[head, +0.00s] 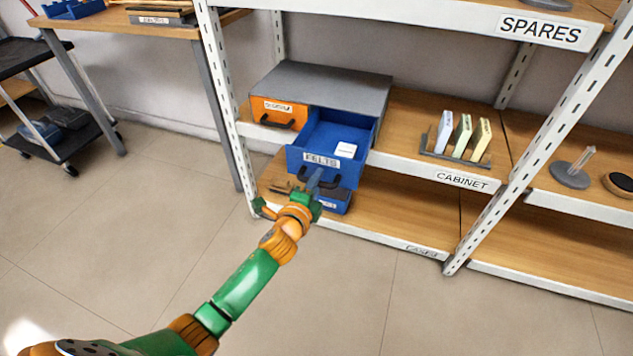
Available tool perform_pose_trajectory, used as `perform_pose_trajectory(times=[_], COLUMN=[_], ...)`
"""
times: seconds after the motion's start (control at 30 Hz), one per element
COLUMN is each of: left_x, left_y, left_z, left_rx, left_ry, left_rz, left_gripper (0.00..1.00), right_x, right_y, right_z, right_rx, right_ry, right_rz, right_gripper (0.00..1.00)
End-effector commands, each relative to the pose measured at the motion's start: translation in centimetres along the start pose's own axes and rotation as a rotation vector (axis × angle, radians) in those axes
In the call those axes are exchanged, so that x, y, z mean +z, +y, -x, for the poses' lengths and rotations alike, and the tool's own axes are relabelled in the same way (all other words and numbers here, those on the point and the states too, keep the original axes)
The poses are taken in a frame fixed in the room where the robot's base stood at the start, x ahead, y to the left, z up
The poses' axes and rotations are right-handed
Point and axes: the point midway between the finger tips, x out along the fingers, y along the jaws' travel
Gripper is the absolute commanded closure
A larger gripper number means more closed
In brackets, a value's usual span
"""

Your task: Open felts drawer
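The felts drawer (308,158) is blue, labelled FELTS, and stands pulled well out of the grey-topped cabinet (326,86). A small white block lies inside it. Its dark handle (331,181) is on the drawer front below the label. My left gripper (314,181) reaches up from the front to this handle. Its fingers look close together on the handle, covering part of it. My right gripper is not in view.
An orange drawer (272,112) beside it is shut. Upright pads (462,138) stand in a holder on the shelf to the right. A white rack post (545,140) rises further right. A blue bin (336,202) sits on the lower shelf below the drawer. The floor in front is clear.

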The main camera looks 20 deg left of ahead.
Motion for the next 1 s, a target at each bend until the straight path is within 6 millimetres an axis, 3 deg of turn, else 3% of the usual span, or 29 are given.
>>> perform_pose_trajectory(times=[0.27, 0.7, 1.0], left_x=[0.0, 0.0, 0.0], left_y=[-0.1, -0.1, 0.0], left_z=[0.1, 6.5, 7.1], left_rx=[0.000, 0.002, 0.000], left_ry=[0.000, 0.001, 0.000], left_rz=[0.000, 0.000, 0.000], left_gripper=[0.68, 0.68, 0.68], right_x=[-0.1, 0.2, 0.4], right_y=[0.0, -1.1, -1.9], right_z=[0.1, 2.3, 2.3], right_rx=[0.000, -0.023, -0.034], right_ry=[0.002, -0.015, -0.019], right_rz=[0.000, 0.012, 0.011], right_gripper=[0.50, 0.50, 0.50])
